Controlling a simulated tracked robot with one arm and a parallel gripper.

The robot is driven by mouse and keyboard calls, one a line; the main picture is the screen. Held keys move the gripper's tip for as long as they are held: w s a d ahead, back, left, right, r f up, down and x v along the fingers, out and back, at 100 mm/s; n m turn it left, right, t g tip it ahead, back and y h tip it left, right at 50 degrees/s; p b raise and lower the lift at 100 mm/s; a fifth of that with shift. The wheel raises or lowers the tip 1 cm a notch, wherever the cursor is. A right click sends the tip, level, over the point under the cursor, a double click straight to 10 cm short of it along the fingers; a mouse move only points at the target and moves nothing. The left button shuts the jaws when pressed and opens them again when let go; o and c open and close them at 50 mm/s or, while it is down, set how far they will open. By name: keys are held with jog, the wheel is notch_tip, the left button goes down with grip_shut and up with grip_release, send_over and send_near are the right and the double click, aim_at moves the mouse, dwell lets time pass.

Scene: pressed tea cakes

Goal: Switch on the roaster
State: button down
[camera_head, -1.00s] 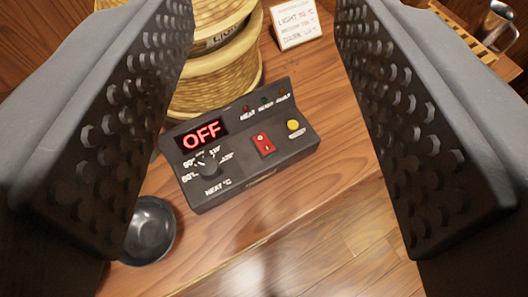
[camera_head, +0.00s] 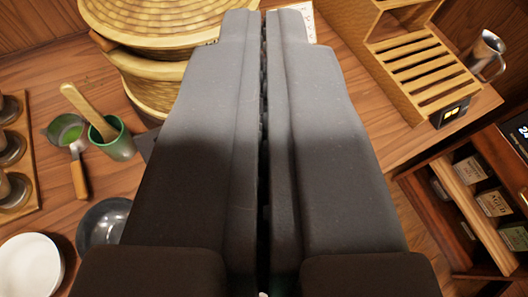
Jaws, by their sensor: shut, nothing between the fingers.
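My gripper (camera_head: 264,30) is shut and empty, its two dark fingers side by side down the middle of the view. The roaster's control box is hidden behind the fingers now, apart from perhaps a dark edge at their left. Its switch and display cannot be seen. The woven round baskets (camera_head: 165,35) stand at the top left, partly covered by the fingers.
A dark bowl (camera_head: 100,222), a white bowl (camera_head: 30,268) and a green cup (camera_head: 113,140) with a wooden handle in it stand at left. A wooden slatted rack (camera_head: 425,70) and a metal jug (camera_head: 486,55) stand at right. A shelf with packets (camera_head: 493,203) is lower right.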

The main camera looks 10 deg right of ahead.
jog(key=w+a+f+n+g+p, duration=0.2)
jog(key=w+f+n+g+p, duration=0.45)
jog(key=w+n+p, duration=0.65)
notch_tip(320, 180, down, 10)
jog(key=d+n+g+p, duration=0.2)
jog(key=n+g+p, duration=0.7)
jog(key=p, duration=0.6)
jog(key=shift+r+h, duration=0.25)
jog(key=shift+h, duration=0.15)
jog(key=f, duration=0.4)
jog(key=s+f, duration=0.1)
jog(key=f, duration=0.4)
jog(key=f+p, duration=0.1)
jog(key=f, duration=0.4)
jog(key=shift+s+d, duration=0.2)
jog(key=shift+d, duration=0.2)
